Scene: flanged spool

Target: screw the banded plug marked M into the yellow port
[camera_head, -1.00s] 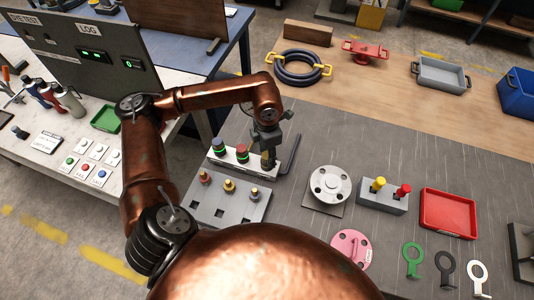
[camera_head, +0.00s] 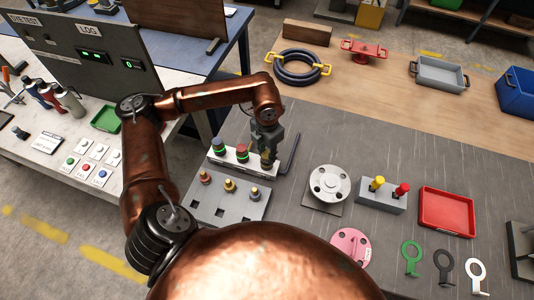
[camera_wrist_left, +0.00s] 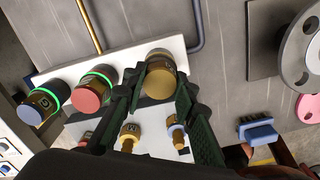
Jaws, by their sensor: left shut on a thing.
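A banded plug with a tan-yellow top (camera_wrist_left: 160,66) stands at the right end of the white port block (camera_wrist_left: 210,52) in the left wrist view. My left gripper (camera_wrist_left: 160,95) is shut on it, one dark green finger on each side. Its band carries a dark label whose letter I cannot read surely. In the head view my left gripper (camera_head: 266,150) points down over the block's right end. The yellow port is hidden under the plug and fingers, and I cannot tell how deep the plug sits. My right gripper is not in view.
A blue-topped plug (camera_head: 218,146) and a red-topped plug (camera_head: 243,151) stand in the same block, each with a green glowing ring. A bent dark rod (camera_head: 290,153) lies close right of the gripper.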

